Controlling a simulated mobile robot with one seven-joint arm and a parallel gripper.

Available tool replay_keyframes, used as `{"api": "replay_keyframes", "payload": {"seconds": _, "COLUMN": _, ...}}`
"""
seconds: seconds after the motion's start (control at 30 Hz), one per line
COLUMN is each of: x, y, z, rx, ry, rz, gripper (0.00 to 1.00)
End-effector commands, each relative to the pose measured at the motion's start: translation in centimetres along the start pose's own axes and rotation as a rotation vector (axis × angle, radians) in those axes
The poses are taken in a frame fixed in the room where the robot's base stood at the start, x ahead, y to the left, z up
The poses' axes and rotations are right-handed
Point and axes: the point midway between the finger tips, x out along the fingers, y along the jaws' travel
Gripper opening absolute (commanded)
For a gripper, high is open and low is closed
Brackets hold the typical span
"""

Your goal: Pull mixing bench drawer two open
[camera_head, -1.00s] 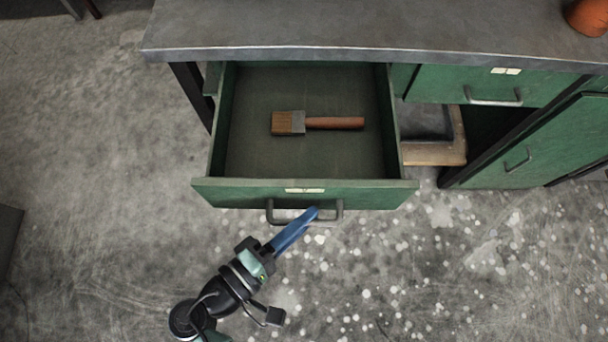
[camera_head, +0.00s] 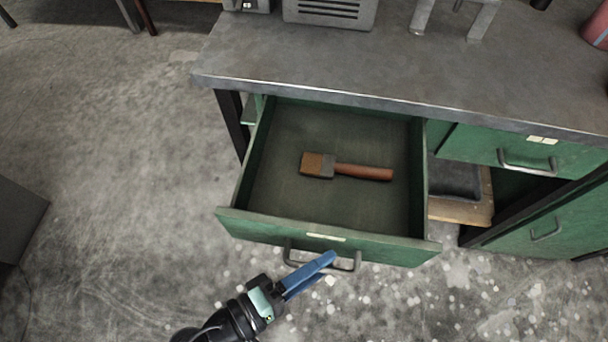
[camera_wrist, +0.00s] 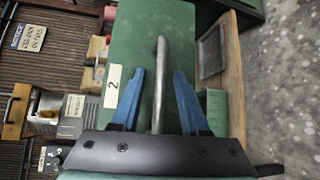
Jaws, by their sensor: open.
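The green drawer (camera_head: 385,248) at the left of the bench stands pulled well out. Its front carries a pale label and a grey bar handle (camera_head: 346,268). In the wrist view the drawer front (camera_wrist: 135,45) has a label (camera_wrist: 112,86) reading 2, and the handle (camera_wrist: 160,85) runs between the fingers. My gripper (camera_head: 328,261) is open at the handle, with its two blue fingers (camera_wrist: 160,74) on either side of the bar and visible gaps. A brush (camera_head: 345,169) with a wooden handle lies inside the drawer.
The grey bench top (camera_head: 300,70) holds a grey vented box (camera_head: 330,12) at the back. The concrete floor in front is clear.

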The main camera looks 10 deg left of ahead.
Motion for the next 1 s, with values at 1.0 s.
{"api": "replay_keyframes", "payload": {"seconds": 1.0, "x": -12.2, "y": 0.0, "z": -0.1, "rx": 0.001, "ry": 0.002, "rz": 0.000, "gripper": 0.45}}
